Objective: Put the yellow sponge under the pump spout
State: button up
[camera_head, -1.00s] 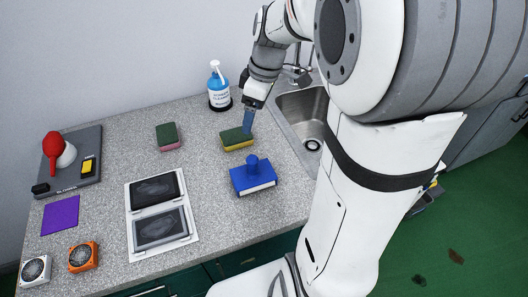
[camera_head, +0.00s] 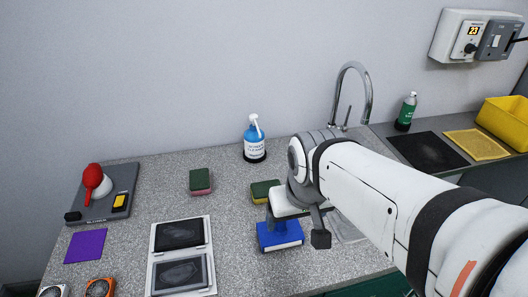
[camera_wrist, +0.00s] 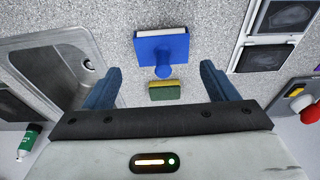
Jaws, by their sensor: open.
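The yellow sponge (camera_head: 265,191), with a green top, lies on the speckled counter right of a similar green-and-pink sponge (camera_head: 200,181). A blue pump bottle labelled cleaner (camera_head: 255,146) stands behind it near the wall, its white spout (camera_head: 254,120) on top. In the wrist view, the yellow sponge (camera_wrist: 165,91) shows between and beyond the spread blue fingers of my gripper (camera_wrist: 161,80). My gripper (camera_head: 269,213) is open and empty, on the near side of the sponge and close to the blue block. My arm covers part of the counter to the right.
A blue block with a knob (camera_head: 279,237) stands just in front of the sponge. A sink (camera_wrist: 65,65) with a tall tap (camera_head: 366,95) lies to the right. Framed panels (camera_head: 181,250) and a tray (camera_head: 103,192) are to the left. Counter between the sponges is clear.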

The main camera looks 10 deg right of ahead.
aim_at(267, 191)
jog(key=shift+w, duration=0.35)
jog(key=c, duration=0.3)
jog(key=shift+g, duration=0.7)
jog(key=w, duration=0.4)
jog(key=w+f+p, duration=0.1)
jog(key=w, duration=0.2)
jog(key=shift+f, duration=0.1)
jog(key=c, duration=0.6)
jog(key=shift+g, duration=0.7)
jog(key=w+f, duration=0.1)
jog(key=w, duration=0.1)
jog(key=w+f, duration=0.2)
jog(key=w, duration=0.1)
jog(key=w+f+p, duration=0.1)
jog(key=w, duration=0.1)
jog(key=shift+w+f, duration=0.35)
jog(key=shift+f, duration=0.05)
jog(key=c, duration=0.8)
jog(key=shift+w+f, duration=0.4)
jog(key=shift+f, duration=0.1)
grip_shut()
notch_tip(267, 191, down, 10)
jog(key=shift+p, duration=0.5)
jog(key=shift+w+r+p, duration=0.15)
jog(key=shift+w+p, duration=0.35)
jog(key=shift+w, duration=1.5)
